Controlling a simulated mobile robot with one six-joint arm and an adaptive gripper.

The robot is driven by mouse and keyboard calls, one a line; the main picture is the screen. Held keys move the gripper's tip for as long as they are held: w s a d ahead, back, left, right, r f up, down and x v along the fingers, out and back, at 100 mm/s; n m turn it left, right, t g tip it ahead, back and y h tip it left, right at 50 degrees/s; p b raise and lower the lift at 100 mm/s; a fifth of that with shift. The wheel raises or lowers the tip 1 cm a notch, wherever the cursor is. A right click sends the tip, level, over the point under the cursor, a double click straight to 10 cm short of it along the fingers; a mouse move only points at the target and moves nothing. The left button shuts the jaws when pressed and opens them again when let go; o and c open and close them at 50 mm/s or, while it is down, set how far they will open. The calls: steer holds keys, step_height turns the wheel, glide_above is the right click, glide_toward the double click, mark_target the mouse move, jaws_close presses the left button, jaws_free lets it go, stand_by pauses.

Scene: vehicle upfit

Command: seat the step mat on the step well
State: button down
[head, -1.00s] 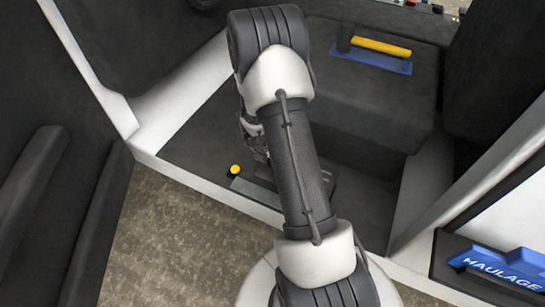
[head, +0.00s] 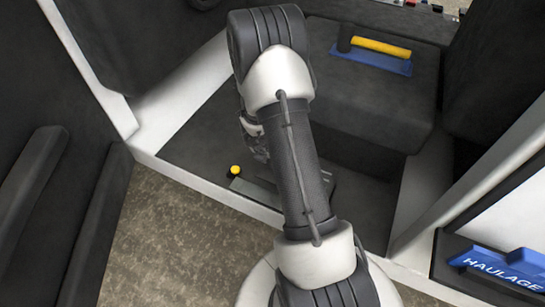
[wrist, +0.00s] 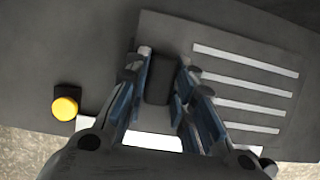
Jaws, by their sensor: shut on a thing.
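The step mat (wrist: 220,88) is a dark grey plate with several pale stripes and a dark upright block (wrist: 160,80). My gripper (wrist: 160,88) is shut on that block, one blue-grey finger on each side. In the head view the mat (head: 322,192) shows only in part, low over the step well's front, because my arm covers its middle. The step well (head: 196,135) is the dark floor recess behind a white sill. I cannot tell whether the mat touches its floor. My gripper's fingertips are hidden in the head view.
A yellow-topped black knob (head: 235,170) stands just left of the mat, near the sill (head: 200,190). A dark seat box (head: 370,100) behind carries a blue tool with a yellow handle (head: 380,47). A blue HAULAGE piece (head: 500,265) lies at the right.

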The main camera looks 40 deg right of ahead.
steer(key=shift+f+b, duration=2.05)
steer(key=shift+b, duration=0.05)
stand_by(1.3)
steer(key=shift+f, duration=0.45)
stand_by(0.7)
stand_by(0.5)
steer(key=c, duration=1.7)
jaws_free()
steer(key=shift+a+r, duration=0.1)
steer(key=shift+r, duration=0.1)
steer(key=shift+p+v, duration=0.9)
steer(key=shift+v, duration=0.6)
steer(key=shift+o, duration=0.2)
